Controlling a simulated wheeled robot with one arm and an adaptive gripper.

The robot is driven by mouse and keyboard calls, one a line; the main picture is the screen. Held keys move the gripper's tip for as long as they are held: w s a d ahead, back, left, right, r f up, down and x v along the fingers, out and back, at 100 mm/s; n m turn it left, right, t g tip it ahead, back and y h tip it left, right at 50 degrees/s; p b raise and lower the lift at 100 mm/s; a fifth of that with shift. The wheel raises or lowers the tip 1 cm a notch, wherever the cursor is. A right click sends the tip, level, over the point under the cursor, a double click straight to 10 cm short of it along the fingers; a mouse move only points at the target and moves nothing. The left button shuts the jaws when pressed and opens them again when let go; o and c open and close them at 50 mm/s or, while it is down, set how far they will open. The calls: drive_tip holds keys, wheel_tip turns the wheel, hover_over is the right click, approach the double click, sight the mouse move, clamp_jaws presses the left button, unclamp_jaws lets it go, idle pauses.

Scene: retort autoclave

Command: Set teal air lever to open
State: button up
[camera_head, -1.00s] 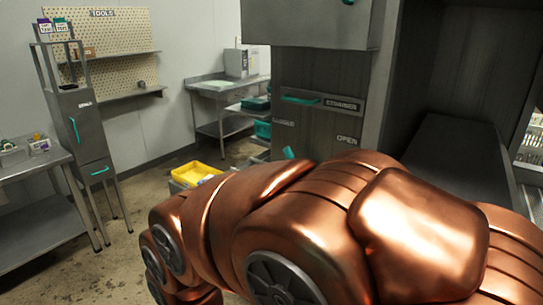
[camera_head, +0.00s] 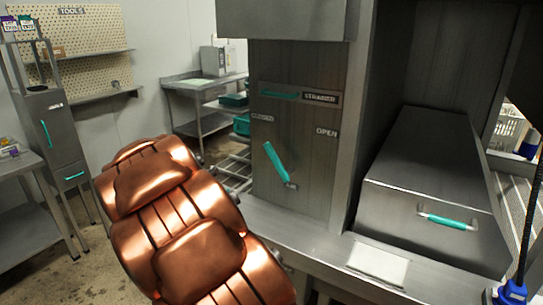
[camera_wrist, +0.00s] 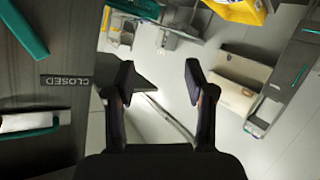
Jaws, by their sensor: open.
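The teal air lever (camera_head: 277,163) is on the dark panel (camera_head: 320,185) in the head view. It pivots at its lower end and leans up and left, toward the CLOSED label (camera_head: 262,118). The OPEN label (camera_head: 326,132) is to its upper right. In the wrist view the panel appears upside down at the left, with the lever (camera_wrist: 20,30) at the top left corner and the CLOSED label (camera_wrist: 67,81) below it. My gripper (camera_wrist: 158,78) is open and empty, off the panel's edge and apart from the lever. The head view does not show my gripper's fingers.
A teal strainer handle (camera_head: 280,95) sits above the lever. A grey box with a teal handle (camera_head: 446,217) is right of the panel, and a steel ledge (camera_head: 290,232) runs below. A wire rack (camera_head: 236,170) stands left of the panel. A yellow bin (camera_wrist: 235,10) shows in the wrist view.

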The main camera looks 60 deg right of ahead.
drive_tip(key=s+d+m+g+h, duration=0.25)
drive_tip(key=s+d+h, duration=0.2)
drive_tip(key=d, duration=0.35)
drive_tip(key=m+g+h, duration=0.1)
drive_tip(key=g+h, duration=0.1)
drive_tip(key=g, duration=0.3)
approach(270, 155)
drive_tip(key=d, duration=0.3)
drive_tip(key=shift+w+d+r+p, duration=0.1)
drive_tip(key=shift+d+p, duration=0.5)
drive_tip(key=shift+d, duration=3.25)
clamp_jaws()
